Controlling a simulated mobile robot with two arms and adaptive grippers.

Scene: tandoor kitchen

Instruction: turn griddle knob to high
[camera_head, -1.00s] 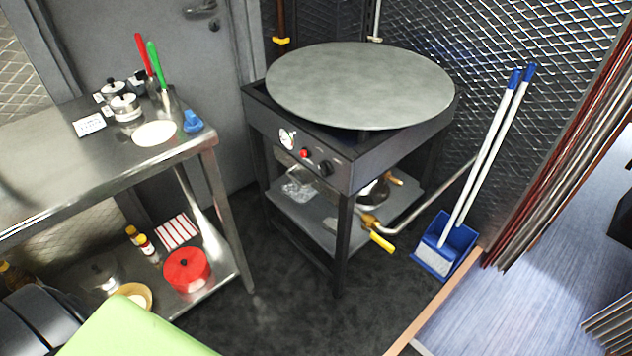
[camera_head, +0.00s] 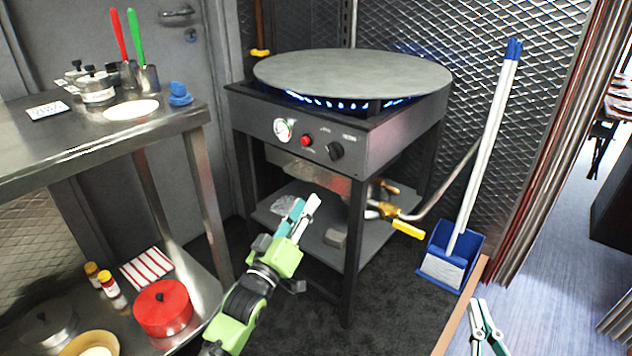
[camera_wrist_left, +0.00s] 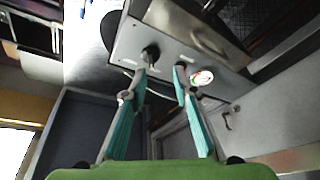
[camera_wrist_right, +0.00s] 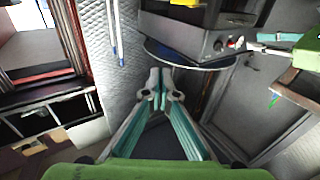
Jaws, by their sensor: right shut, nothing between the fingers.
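The griddle (camera_head: 350,75) is a round grey plate on a dark stand, with blue flames showing under the plate. Its front panel holds a black knob (camera_head: 336,150), a red button (camera_head: 306,140) and a round gauge (camera_head: 284,129). My left gripper (camera_head: 300,208) is empty, below and in front of the panel. In the left wrist view its fingers (camera_wrist_left: 164,72) are apart, and the knob (camera_wrist_left: 150,53) appears beyond the left fingertip, not touched as far as I see. My right gripper (camera_head: 480,303) is shut and empty at the lower right; its fingertips (camera_wrist_right: 160,75) meet in the right wrist view.
A steel table (camera_head: 60,140) stands left of the griddle, with pots and utensils on top and a red pot (camera_head: 163,306) on its lower shelf. A gas pipe with a yellow valve handle (camera_head: 408,229) is below the griddle. A blue dustpan (camera_head: 450,255) stands right.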

